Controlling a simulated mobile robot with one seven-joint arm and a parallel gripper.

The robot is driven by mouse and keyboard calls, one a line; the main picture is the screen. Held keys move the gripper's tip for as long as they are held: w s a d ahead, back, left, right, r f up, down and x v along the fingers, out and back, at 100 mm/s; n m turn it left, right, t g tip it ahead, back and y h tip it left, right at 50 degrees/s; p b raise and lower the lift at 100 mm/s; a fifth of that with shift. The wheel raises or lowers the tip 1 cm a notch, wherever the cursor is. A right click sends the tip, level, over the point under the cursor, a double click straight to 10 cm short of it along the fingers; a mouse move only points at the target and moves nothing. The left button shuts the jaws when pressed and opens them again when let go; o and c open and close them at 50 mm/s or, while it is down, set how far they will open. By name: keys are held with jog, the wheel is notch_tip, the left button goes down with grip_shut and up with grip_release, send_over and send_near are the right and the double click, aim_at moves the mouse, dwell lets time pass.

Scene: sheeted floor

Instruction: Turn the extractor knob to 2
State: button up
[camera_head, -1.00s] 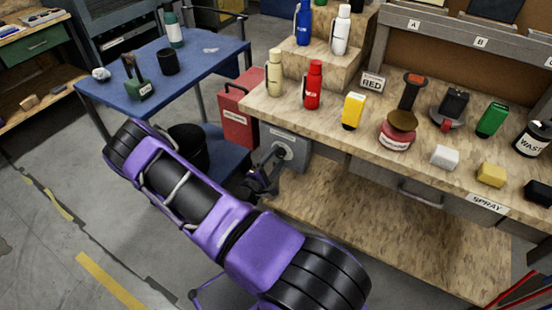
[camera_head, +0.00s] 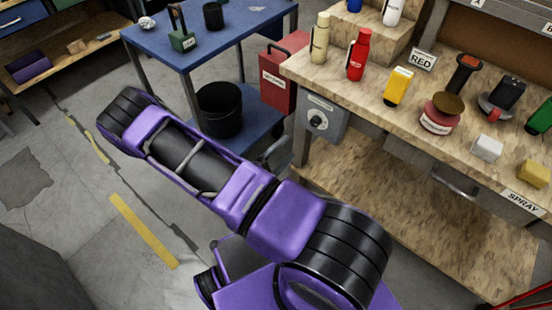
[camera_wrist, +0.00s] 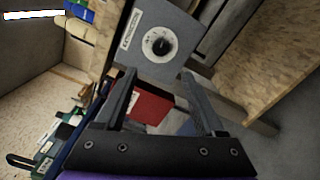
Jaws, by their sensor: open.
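The extractor knob (camera_head: 318,119) is a dark round knob on a grey box (camera_head: 330,106) fixed to the workbench's left end. In the wrist view the knob (camera_wrist: 160,44) sits on a white dial, with a label beside it on the box face. The dial numbers are too small to read. My gripper (camera_wrist: 156,74) is open and empty, its two fingers apart. The knob lies beyond the fingertips, a little above the gap between them, and is not touched.
The workbench (camera_head: 385,120) carries bottles, a yellow container (camera_head: 398,86) and several small items. Open floor lies to the left.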

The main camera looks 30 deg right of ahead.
jog(key=shift+v, duration=2.15)
jog(key=shift+w, duration=0.1)
